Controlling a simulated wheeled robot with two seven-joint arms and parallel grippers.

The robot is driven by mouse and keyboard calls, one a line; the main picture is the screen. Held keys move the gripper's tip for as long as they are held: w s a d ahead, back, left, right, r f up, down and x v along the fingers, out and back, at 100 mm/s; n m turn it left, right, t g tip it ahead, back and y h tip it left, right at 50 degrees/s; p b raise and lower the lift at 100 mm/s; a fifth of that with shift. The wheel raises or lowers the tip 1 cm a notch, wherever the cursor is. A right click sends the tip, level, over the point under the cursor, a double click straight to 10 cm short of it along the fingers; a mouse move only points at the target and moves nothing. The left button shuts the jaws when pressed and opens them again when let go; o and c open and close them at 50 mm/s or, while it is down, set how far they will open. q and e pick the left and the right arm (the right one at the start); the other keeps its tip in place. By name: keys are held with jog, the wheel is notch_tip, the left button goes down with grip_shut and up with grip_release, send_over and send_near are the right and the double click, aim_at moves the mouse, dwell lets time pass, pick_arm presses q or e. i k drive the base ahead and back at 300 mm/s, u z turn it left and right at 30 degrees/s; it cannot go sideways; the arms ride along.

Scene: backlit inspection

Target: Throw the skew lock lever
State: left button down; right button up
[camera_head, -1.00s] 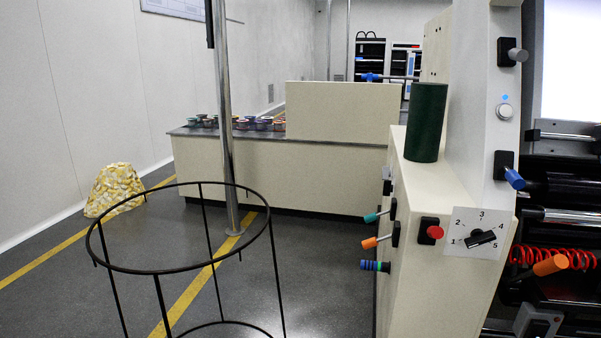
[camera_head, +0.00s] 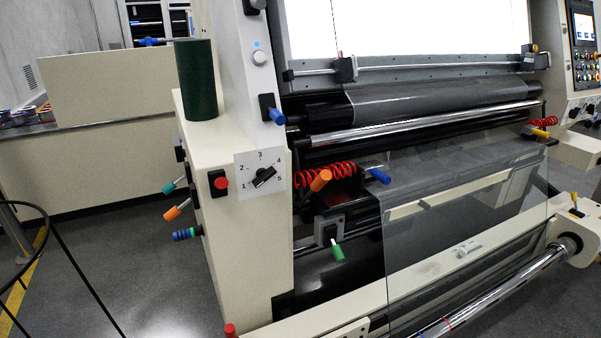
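Several levers with coloured handles are on the machine; I cannot tell which is the skew lock lever. A blue-handled lever (camera_head: 274,114) is on the upright, left of the dark roller. An orange handle (camera_head: 320,180) and another blue handle (camera_head: 379,176) are by the red coiled hose. A green handle (camera_head: 337,251) hangs below a grey block. A yellow handle (camera_head: 538,132) is at the right end of the rollers. Teal (camera_head: 168,188) and orange (camera_head: 173,213) levers stick out of the cabinet's left side. Neither of my grippers is in view.
A numbered dial (camera_head: 264,177) and red button (camera_head: 221,183) are on the cabinet. A dark green cylinder (camera_head: 197,80) stands on it. A clear sheet (camera_head: 462,215) hangs from the rollers. A black wire frame (camera_head: 40,222) is at left. Grey floor (camera_head: 140,275) is open before the cabinet.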

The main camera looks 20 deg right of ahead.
aim_at(220, 183)
jog(key=z, duration=2.05)
jog(key=k, duration=1.25)
jog(key=u, duration=1.35)
jog(key=i, duration=0.5)
jog(key=u, duration=0.05)
jog(key=k, duration=0.5)
jog(key=z, duration=0.75)
jog(key=i, duration=0.85)
jog(key=u, duration=2.3)
